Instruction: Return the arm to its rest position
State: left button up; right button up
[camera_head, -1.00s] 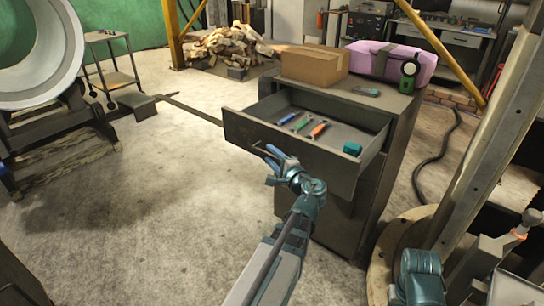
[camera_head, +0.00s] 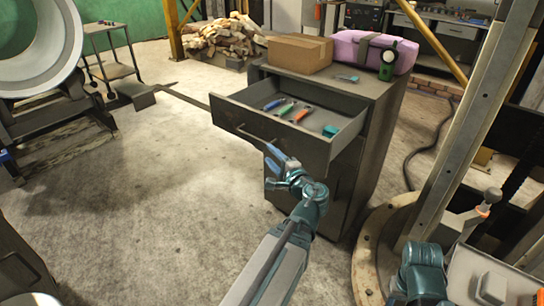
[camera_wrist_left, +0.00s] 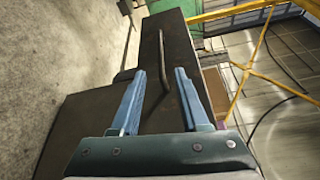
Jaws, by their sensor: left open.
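The drawer (camera_head: 231,117) of a dark grey cabinet (camera_head: 378,130) is pulled out. Inside lie a blue tool (camera_head: 273,104), a green one (camera_head: 286,109), an orange-red one (camera_head: 301,115) and a teal block (camera_head: 330,131). My left gripper (camera_head: 271,164) is in front of the drawer front, just below its bar handle. In the left wrist view my left gripper (camera_wrist_left: 160,71) has its two blue fingers apart. The handle (camera_wrist_left: 164,62) shows beyond and between them; I cannot tell whether it touches a finger. My right gripper does not show.
A cardboard box (camera_head: 297,53), a pink case (camera_head: 371,50) and a green device (camera_head: 388,62) stand on the cabinet. A metal column (camera_head: 465,130) rises at right. A wheeled cart (camera_head: 113,68) stands at back left. The floor (camera_head: 150,200) left of the cabinet is clear.

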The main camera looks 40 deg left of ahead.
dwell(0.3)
pick_arm(q)
jog(key=s+d+n+g+h+p, duration=0.1)
jog(key=s+d+g+h+p, duration=0.1)
jog(key=s+d+h+p, duration=0.2)
jog(key=s+d+r+n+g+h+p, duration=0.1)
jog(key=s+d+g+h+p, duration=0.2)
jog(key=d+p, duration=0.7)
jog(key=s+d+n+g+h+p, duration=0.1)
jog(key=s+d+g+h+p, duration=0.2)
jog(key=d, duration=1.8)
jog(key=s+h+p, duration=0.2)
jog(key=h+p, duration=0.2)
jog(key=shift+s+d+r+n+p, duration=0.2)
jog(key=shift+d+r+n+p, duration=0.1)
jog(key=shift+p, duration=0.1)
